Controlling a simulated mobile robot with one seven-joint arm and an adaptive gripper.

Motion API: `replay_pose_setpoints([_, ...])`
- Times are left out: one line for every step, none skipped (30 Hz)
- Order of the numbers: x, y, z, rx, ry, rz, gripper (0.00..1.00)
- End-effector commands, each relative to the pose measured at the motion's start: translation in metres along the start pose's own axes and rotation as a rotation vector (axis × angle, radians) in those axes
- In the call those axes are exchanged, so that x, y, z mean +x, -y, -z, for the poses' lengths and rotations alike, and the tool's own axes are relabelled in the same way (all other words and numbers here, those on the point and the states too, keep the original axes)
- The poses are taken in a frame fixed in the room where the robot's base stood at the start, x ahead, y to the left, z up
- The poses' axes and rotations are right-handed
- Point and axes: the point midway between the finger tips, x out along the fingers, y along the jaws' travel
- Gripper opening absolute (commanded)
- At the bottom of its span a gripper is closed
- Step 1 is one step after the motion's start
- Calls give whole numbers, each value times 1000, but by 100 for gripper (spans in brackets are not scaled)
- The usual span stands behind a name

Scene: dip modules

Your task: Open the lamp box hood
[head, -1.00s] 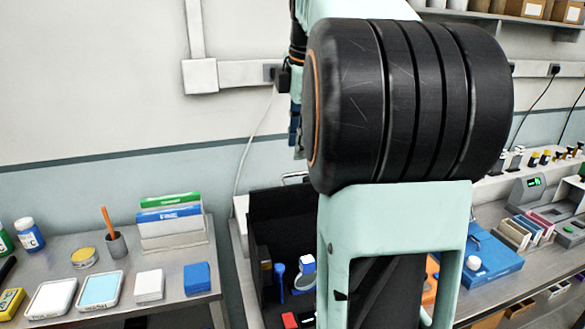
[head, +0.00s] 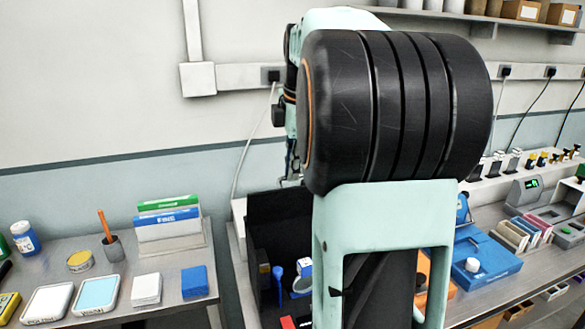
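I cannot tell for sure which thing is the lamp box. A blue box (head: 488,256) with a white round cap on top stands on the right bench, its left part hidden by my arm. A small upright blue piece (head: 462,208) shows behind it at my arm's edge; I cannot tell whether it is a hood. My arm's large black joint and pale green links fill the middle of the view. My gripper's fingers do not show clearly; they are hidden behind the arm.
A black open bin (head: 262,225) with blue and red items stands between the benches. The left bench (head: 70,270) holds pads, a pencil cup (head: 112,246) and a file rack (head: 170,235). Coloured slabs (head: 515,233) and a grey device (head: 530,190) stand at the right.

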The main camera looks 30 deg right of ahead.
Motion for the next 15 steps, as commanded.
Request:
replay_pose_setpoints([0,0,0,0,0,-1,0])
replay_pose_setpoints([0,0,0,0,0,-1,0])
replay_pose_setpoints([0,0,0,0,0,-1,0])
replay_pose_setpoints([0,0,0,0,0,-1,0])
replay_pose_setpoints([0,0,0,0,0,-1,0])
replay_pose_setpoints([0,0,0,0,0,-1,0])
replay_pose_setpoints([0,0,0,0,0,-1,0])
replay_pose_setpoints([0,0,0,0,0,-1,0])
replay_pose_setpoints([0,0,0,0,0,-1,0])
replay_pose_setpoints([0,0,0,0,0,-1,0])
replay_pose_setpoints([0,0,0,0,0,-1,0])
replay_pose_setpoints([-1,-1,0,0,0,-1,0])
replay_pose_setpoints([-1,-2,0,0,0,-1,0])
replay_pose_setpoints([-2,-4,0,0,0,-1,0])
replay_pose_setpoints([-2,-7,0,0,0,-1,0])
